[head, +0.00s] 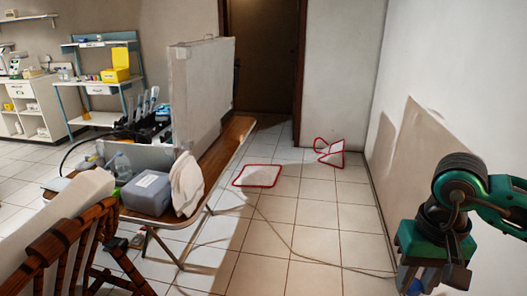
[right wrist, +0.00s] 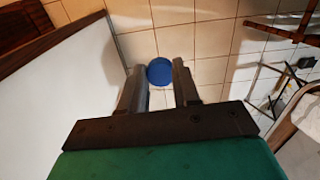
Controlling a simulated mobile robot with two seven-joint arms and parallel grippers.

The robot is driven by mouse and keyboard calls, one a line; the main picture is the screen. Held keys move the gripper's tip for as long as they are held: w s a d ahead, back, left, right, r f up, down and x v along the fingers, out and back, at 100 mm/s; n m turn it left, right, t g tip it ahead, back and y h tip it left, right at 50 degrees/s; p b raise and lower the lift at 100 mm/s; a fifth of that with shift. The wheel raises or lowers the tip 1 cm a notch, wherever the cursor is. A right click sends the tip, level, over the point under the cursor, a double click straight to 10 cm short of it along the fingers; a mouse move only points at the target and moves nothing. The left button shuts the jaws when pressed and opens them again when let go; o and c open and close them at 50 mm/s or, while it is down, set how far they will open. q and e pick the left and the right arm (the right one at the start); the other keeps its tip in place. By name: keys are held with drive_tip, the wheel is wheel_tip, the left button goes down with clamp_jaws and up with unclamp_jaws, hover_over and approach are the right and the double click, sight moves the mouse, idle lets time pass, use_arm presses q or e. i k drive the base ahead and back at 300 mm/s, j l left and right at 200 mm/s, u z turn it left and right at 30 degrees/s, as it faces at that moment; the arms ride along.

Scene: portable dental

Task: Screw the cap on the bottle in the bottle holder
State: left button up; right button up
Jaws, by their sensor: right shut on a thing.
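My right gripper (head: 420,286) is at the lower right of the head view, near the right wall and away from the folding table. In the right wrist view my right gripper (right wrist: 160,84) is shut on a round blue cap (right wrist: 160,71), which shows between the fingertips with tiled floor behind it. A clear bottle (head: 121,168) stands on the table at the left of the head view, partly hidden by a grey box. I cannot make out the bottle holder. My left gripper is not in view.
The folding table (head: 212,180) carries a grey box (head: 147,192), a white cloth (head: 186,184) and a tall upright case (head: 203,90). A wooden chair (head: 75,250) stands at the lower left.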

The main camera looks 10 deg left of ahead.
sight(122, 162)
drive_tip(key=i+l+u, duration=0.2)
drive_tip(key=u, duration=0.2)
drive_tip(key=i+l+u, duration=0.25)
drive_tip(key=u, duration=0.2)
drive_tip(key=i+l+u, duration=0.35)
drive_tip(key=l+u, duration=0.15)
drive_tip(key=l, duration=0.2)
drive_tip(key=i+l+u, duration=0.1)
drive_tip(key=l, duration=0.25)
drive_tip(key=i+l+u, duration=0.15)
drive_tip(key=l, duration=0.2)
drive_tip(key=l+u, duration=0.1)
drive_tip(key=l, duration=0.25)
